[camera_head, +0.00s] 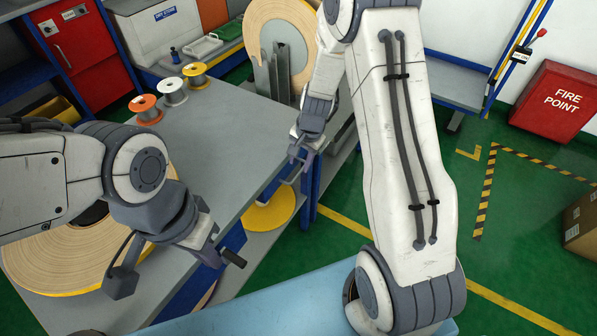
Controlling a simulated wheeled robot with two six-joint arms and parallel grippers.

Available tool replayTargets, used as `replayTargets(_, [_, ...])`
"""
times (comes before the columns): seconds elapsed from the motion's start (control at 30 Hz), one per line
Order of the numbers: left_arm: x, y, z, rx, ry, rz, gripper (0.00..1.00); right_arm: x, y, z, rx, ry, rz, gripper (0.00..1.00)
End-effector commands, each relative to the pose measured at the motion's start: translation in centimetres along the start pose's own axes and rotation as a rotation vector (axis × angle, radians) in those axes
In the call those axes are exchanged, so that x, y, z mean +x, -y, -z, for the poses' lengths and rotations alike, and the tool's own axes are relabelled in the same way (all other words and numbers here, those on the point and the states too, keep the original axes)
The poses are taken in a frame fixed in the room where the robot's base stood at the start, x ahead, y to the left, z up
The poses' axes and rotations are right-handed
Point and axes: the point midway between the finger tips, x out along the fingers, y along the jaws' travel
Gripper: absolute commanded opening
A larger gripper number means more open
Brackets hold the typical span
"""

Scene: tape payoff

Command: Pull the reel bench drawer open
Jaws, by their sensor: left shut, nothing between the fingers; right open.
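The reel bench (235,125) has a grey top and a blue frame, and its edge runs diagonally through the middle of the view. The drawer front cannot be made out; the bench side by my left arm is partly hidden. My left gripper (212,252) is shut and empty at the bench edge. A short black bar (232,258) sticks out at its tip; I cannot tell whether it is a drawer handle or part of the gripper. My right gripper (297,163) is open, pointing down by the bench's right edge, with nothing held.
A large tape reel (60,262) lies on the bench under my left arm. Another reel (262,22) stands upright behind. Several small spools (172,92) line the far edge. A yellow-rimmed reel (272,212) sits on the lower shelf.

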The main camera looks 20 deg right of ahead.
Motion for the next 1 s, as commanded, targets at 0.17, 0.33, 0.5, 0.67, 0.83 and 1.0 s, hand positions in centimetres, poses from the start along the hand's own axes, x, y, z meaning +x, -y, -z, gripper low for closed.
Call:
replayTargets(0.17, [0.9, 0.1, -0.1, 0.0, 0.0, 0.0, 0.0, 3.3, 0.0, -0.1, -0.003, 0.002, -0.002, 0.42])
replayTargets(0.33, [1.2, 0.1, -0.1, 0.0, 0.0, 0.0, 0.0, 4.6, 0.1, -0.1, -0.004, 0.001, 0.0, 0.42])
replayTargets(0.5, [1.2, 0.1, -0.1, 0.0, 0.0, 0.0, 0.0, 4.9, 0.1, -0.1, -0.004, 0.0, 0.0, 0.42])
replayTargets(0.67, [1.2, 0.1, -0.1, 0.0, 0.0, 0.0, 0.0, 4.8, 0.1, -0.1, -0.004, 0.0, 0.0, 0.42])
replayTargets(0.83, [1.2, 0.1, -0.1, 0.0, 0.0, 0.0, 0.0, 4.8, 0.1, -0.1, -0.004, 0.0, 0.0, 0.0])
replayTargets(1.0, [1.2, 0.1, -0.1, 0.0, 0.0, 0.0, 0.0, 4.8, 0.1, -0.1, -0.004, 0.0, 0.001, 0.0])
